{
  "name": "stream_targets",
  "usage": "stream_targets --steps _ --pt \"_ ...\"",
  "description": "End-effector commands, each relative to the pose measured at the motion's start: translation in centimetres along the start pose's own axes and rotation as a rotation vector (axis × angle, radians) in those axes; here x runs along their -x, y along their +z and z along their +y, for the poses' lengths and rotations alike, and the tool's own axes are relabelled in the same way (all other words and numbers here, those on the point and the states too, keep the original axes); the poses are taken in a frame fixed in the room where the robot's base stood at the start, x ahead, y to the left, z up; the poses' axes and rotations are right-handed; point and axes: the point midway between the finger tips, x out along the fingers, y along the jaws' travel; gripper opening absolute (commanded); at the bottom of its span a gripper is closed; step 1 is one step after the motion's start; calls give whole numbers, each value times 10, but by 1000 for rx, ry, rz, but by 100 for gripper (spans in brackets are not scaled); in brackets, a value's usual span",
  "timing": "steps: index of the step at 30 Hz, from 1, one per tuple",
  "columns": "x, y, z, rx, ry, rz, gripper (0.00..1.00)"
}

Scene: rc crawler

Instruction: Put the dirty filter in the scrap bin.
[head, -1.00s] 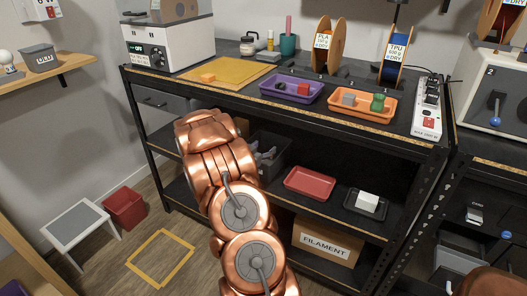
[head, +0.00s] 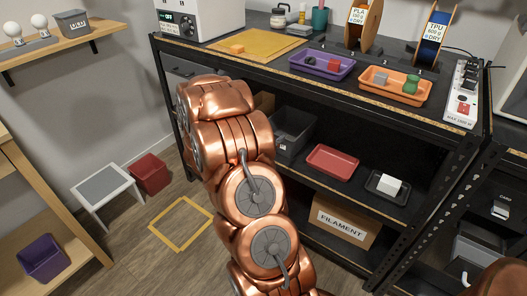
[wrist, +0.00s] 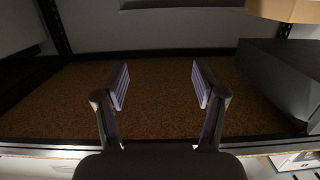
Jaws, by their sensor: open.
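No thing in view is labelled as the dirty filter or the scrap bin, so I cannot tell which they are. In the wrist view my gripper (wrist: 160,86) is open and empty, facing a brown shelf board (wrist: 150,110). My arm hides the gripper in the head view. Possible bins are a red bin (head: 150,174) on the floor, a purple bin (head: 43,260) at lower left, and a dark grey bin (head: 294,128) on the middle shelf. A white block (head: 389,185) sits in a black tray (head: 372,184) on that shelf.
The bench top holds a purple tray (head: 342,72), an orange tray (head: 401,94) with small parts, and a yellow mat (head: 270,45). A red tray (head: 332,162) lies on the shelf. A small stool (head: 104,187) stands by the wall. A dark box (wrist: 283,85) is right of my gripper.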

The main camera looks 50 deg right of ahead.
Motion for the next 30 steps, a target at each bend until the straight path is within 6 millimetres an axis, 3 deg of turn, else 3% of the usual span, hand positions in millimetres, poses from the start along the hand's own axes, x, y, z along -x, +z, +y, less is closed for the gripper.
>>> stream_targets --steps 5,8,11,15,21,26,30 --pt "3 1 -5 -5 -14 -13 70" --pt "13 5 -23 -23 -68 -67 70" --pt "35 9 -56 -48 -174 -167 70" --pt "89 18 -108 -56 -363 -348 70" --pt "188 25 -153 10 -623 -594 70" --pt "275 27 -159 123 -810 -768 70" --pt "345 27 -140 263 -945 -901 70"
